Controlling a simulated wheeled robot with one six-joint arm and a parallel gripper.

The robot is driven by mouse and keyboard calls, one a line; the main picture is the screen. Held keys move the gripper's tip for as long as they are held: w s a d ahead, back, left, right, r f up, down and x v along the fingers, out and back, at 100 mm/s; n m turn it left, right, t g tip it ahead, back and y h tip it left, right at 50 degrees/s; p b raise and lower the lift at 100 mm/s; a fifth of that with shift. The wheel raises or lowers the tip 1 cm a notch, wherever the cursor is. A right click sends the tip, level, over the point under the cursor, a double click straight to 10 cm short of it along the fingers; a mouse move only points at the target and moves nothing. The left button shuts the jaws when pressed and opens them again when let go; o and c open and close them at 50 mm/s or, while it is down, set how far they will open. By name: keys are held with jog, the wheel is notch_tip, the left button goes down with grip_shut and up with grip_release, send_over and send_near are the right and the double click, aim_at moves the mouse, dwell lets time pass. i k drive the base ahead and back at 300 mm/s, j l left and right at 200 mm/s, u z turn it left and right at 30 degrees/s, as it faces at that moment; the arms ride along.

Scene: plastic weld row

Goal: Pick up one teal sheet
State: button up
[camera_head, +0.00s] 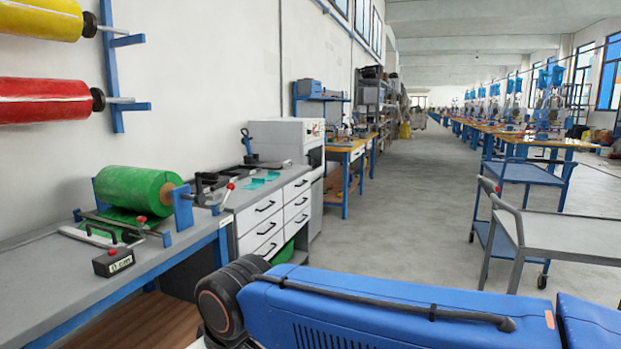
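Small flat teal sheets (255,184) lie on the grey top of the drawer bench (288,187), left of the middle in the head camera view. Another teal patch (272,175) shows just behind and to the right of them. They are small in this view, and I cannot tell how many sheets there are or whether any are stacked. My blue arm crosses the bottom of the view, in front of and to the right of the bench. My gripper is not in view.
A green roll (132,188) on a blue stand and a black box (113,262) sit on the nearer bench. Dark tools (208,183) lie beside the sheets. Grey (565,234) and blue (528,172) carts stand at right. The middle aisle floor is clear.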

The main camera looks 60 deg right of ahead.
aim_at(272, 176)
jog(key=z, duration=1.35)
jog(key=i+l+u, duration=0.2)
jog(key=i+l, duration=0.25)
jog(key=i, duration=0.3)
jog(key=i+l+u, duration=0.2)
jog(key=i+l, duration=0.4)
jog(key=i, duration=0.15)
